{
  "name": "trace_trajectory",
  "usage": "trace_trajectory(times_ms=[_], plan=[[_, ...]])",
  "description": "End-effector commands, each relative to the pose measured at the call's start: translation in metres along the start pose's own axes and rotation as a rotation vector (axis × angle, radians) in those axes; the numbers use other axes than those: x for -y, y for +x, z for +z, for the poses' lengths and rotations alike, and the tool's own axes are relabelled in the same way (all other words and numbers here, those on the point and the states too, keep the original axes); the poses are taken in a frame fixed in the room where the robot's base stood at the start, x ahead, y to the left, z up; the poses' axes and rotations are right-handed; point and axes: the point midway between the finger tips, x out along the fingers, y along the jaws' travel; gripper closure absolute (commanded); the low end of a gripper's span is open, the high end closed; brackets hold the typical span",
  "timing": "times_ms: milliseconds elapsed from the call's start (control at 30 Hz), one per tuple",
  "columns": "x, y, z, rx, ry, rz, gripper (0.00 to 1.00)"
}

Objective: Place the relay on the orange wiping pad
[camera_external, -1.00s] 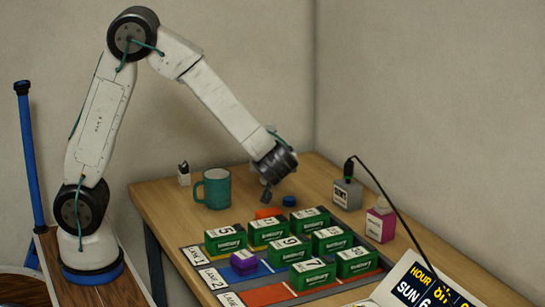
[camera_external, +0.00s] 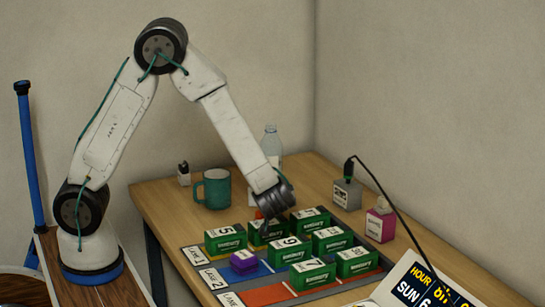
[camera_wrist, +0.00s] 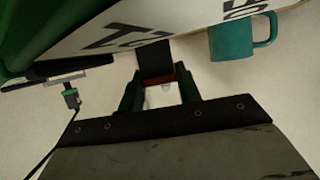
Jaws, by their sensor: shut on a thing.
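My gripper (camera_external: 264,226) is low over the back part of the table, in front of the orange wiping pad as the outside camera sees it. Only a small edge of the pad (camera_external: 258,214) shows, behind the block numbered 21. In the wrist view my gripper (camera_wrist: 160,92) is shut on a small dark thing, which I take to be the relay (camera_wrist: 154,60); a reddish strip shows at its near edge. The outside view hides most of the relay, and I cannot tell whether it touches the pad.
Several green numbered blocks (camera_external: 312,273) and a purple block (camera_external: 244,262) stand on the marked lanes close by. A teal mug (camera_external: 213,190) is left of my gripper. A clear bottle (camera_external: 271,143) stands behind. A cabled grey box (camera_external: 347,195) and magenta box (camera_external: 380,228) are right.

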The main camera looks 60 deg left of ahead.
Motion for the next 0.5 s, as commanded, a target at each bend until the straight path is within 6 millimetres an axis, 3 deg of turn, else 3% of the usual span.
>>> trace_trajectory(times_ms=[67,100,167,500], plan=[[0.0000,0.0010,0.0024,0.000,0.001,0.000,0.90],[-0.0001,0.0009,0.0022,0.000,0.001,0.000,0.58],[-0.0001,0.0009,0.0021,0.000,0.000,0.000,0.44],[-0.0002,-0.0006,-0.0014,0.000,-0.001,0.001,0.44]])
